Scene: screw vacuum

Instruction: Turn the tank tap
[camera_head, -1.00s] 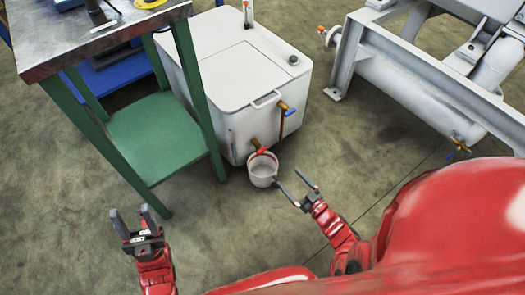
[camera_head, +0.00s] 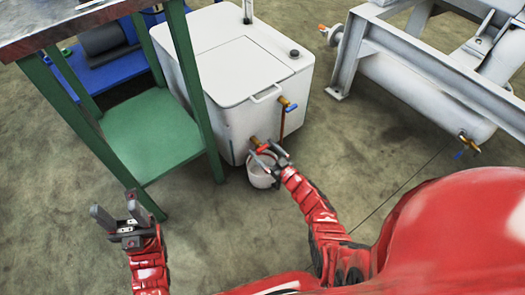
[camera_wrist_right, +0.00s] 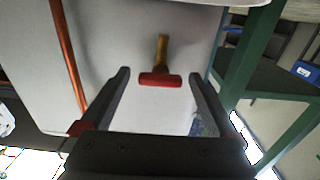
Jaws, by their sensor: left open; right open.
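The white tank (camera_head: 225,70) stands on the floor in the middle of the head view. Its lower tap has a brass stem and a red handle (camera_wrist_right: 160,80), low on the front face. In the right wrist view the handle lies between the fingertips of my open right gripper (camera_wrist_right: 158,78), with a gap on each side. In the head view the right gripper (camera_head: 262,154) is at this tap and partly hides it. A second tap with a blue handle (camera_head: 290,107) sits higher on the tank. My left gripper (camera_head: 116,214) is open and empty, at the lower left.
A white bucket (camera_head: 260,176) stands on the floor below the lower tap, under my right gripper. A green-legged workbench (camera_head: 150,130) stands left of the tank. A grey metal frame (camera_head: 420,80) with a pipe is at the right. The floor between is clear.

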